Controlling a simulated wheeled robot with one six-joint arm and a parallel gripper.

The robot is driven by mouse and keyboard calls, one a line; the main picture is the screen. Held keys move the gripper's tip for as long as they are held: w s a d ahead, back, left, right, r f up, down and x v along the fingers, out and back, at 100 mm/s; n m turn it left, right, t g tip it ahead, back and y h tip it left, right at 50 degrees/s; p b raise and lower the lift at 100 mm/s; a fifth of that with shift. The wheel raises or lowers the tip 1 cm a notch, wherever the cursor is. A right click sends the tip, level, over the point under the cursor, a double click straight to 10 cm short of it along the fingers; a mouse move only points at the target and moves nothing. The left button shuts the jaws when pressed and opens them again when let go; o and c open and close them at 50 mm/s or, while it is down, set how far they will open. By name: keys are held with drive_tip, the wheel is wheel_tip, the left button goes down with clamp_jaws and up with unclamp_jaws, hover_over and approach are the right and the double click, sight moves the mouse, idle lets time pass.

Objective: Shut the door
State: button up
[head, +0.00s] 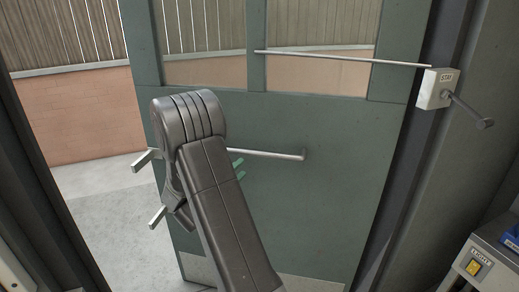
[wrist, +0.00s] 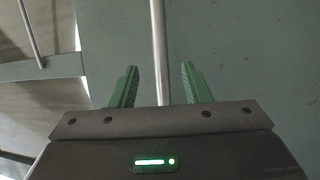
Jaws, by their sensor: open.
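The grey-green door (head: 330,200) stands open, with window panes in its upper part. Open space shows past its left edge. A metal bar handle (head: 275,153) runs across the door's near face and ends in a bend at the right. My gripper (head: 239,170) is at this bar, with its green fingertips partly hidden behind my arm. In the wrist view my gripper (wrist: 160,66) is open, its fingers on either side of the bar (wrist: 159,40). Whether either finger touches the bar I cannot tell.
A thin stay rod (head: 340,58) runs from the door to a box marked STAY (head: 435,88) with a knob (head: 485,123) on the right. A cabinet with a LIGHT switch (head: 473,267) stands at lower right. Outside are paving (head: 110,205) and a brick wall (head: 80,115).

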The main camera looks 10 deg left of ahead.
sight(255, 155)
drive_tip(key=p+x, duration=0.1)
drive_tip(key=x, duration=1.1)
drive_tip(key=shift+p, duration=0.35)
drive_tip(key=shift+r, duration=0.1)
clamp_jaws()
